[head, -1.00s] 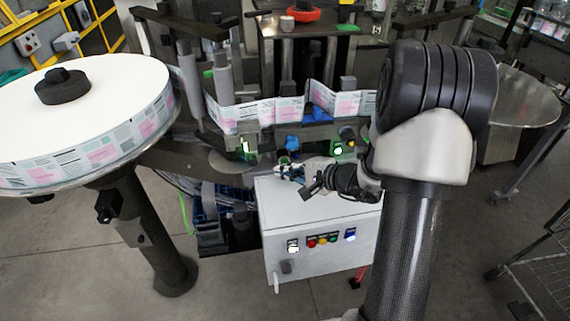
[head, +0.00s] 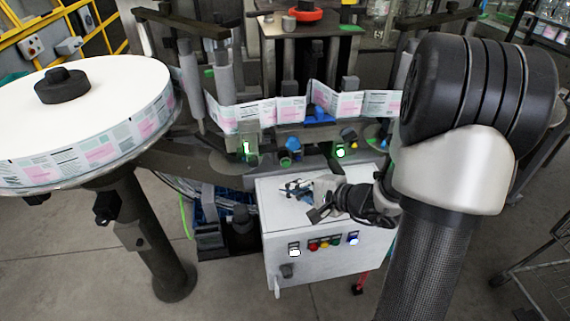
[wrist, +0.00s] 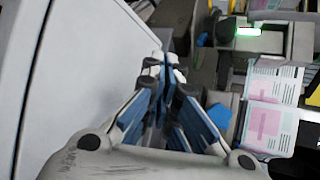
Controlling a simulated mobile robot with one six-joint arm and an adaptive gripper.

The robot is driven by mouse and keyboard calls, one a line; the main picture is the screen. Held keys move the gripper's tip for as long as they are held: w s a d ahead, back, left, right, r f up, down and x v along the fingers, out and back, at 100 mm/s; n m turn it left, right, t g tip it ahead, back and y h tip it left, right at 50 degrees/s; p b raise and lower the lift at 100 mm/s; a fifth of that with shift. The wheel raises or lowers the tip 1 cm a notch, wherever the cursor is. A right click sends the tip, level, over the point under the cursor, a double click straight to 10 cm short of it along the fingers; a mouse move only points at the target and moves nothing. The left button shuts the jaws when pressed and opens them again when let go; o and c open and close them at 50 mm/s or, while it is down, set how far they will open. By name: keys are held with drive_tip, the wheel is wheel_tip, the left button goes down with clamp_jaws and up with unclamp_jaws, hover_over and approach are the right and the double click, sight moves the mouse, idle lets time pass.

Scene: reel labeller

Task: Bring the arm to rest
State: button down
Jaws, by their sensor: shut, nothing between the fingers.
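My gripper (head: 286,188) is over the top of the white control box (head: 274,248) in the head view, with the rest of my arm reaching in from the right. In the wrist view my gripper (wrist: 158,68) has its blue-padded fingers drawn together at the tips, with nothing between them. The control box (wrist: 75,65) fills the left of the wrist view. Whether the fingers touch the box top cannot be told.
A large label reel (head: 120,85) stands at the left. The printed label web (head: 255,112) runs across the labeller behind my gripper, past a green-lit sensor (head: 247,148). A blue knob (wrist: 220,116) is close right of my fingers in the wrist view. Open floor (head: 80,265) lies in front.

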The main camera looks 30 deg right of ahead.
drive_tip(key=s+a+r+n+g+y, duration=0.1)
drive_tip(key=s+a+r+n+g, duration=0.3)
drive_tip(key=s+a+n, duration=0.45)
drive_tip(key=s+a+r+n+g+y, duration=0.1)
drive_tip(key=s+a+r+n+g, duration=0.4)
drive_tip(key=a, duration=0.6)
drive_tip(key=s+d+r+n+t+h, duration=0.1)
drive_tip(key=s+d+r+n+h, duration=0.1)
drive_tip(key=s+d+h, duration=0.4)
drive_tip(key=s+n+h, duration=0.1)
drive_tip(key=s, duration=0.2)
drive_tip(key=shift+d+r+t, duration=0.25)
drive_tip(key=shift+r+t, duration=0.05)
drive_tip(key=shift+t, duration=0.1)
drive_tip(key=shift+s+n, duration=0.1)
drive_tip(key=shift+n, duration=0.15)
